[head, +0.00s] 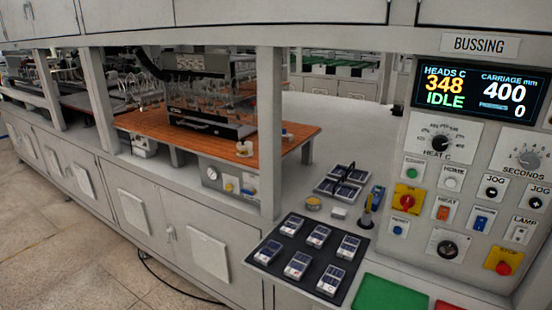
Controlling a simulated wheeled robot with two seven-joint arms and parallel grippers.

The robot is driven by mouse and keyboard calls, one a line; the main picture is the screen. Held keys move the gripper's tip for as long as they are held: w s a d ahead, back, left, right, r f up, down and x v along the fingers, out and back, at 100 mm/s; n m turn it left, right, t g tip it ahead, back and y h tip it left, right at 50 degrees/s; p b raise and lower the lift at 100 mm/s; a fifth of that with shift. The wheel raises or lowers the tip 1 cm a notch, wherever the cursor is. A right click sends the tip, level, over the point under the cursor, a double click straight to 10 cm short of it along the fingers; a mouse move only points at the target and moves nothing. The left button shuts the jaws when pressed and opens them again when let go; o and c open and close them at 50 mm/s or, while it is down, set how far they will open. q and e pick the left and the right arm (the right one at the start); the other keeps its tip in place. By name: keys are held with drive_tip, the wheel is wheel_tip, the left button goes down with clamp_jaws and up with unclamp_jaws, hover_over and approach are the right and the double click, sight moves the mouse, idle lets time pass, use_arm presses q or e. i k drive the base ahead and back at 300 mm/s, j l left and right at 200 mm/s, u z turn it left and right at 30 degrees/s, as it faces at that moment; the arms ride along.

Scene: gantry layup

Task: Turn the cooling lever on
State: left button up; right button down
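No lever labelled for cooling can be made out in the head view. A small grey unit (218,181) with a round gauge (212,172) and small yellow and blue parts sits under the front of the orange-brown work surface; its labels are too small to read. The control panel (470,200) at the right has dials, buttons and switches, including a HEAT C dial (440,143) and a yellow-and-red rotary switch (408,200). Neither of my grippers is in view.
A dark mat (270,250) with several small solar-cell blocks lies on the front ledge. A white post (269,130) stands before the machine (212,97). The floor at left is clear.

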sight(253, 192)
drive_tip(key=i+j, duration=0.15)
drive_tip(key=j, duration=0.2)
drive_tip(key=i+j+z, duration=0.1)
drive_tip(key=j, duration=0.25)
drive_tip(key=i+j, duration=0.25)
drive_tip(key=i+j+z, duration=0.1)
drive_tip(key=j, duration=0.35)
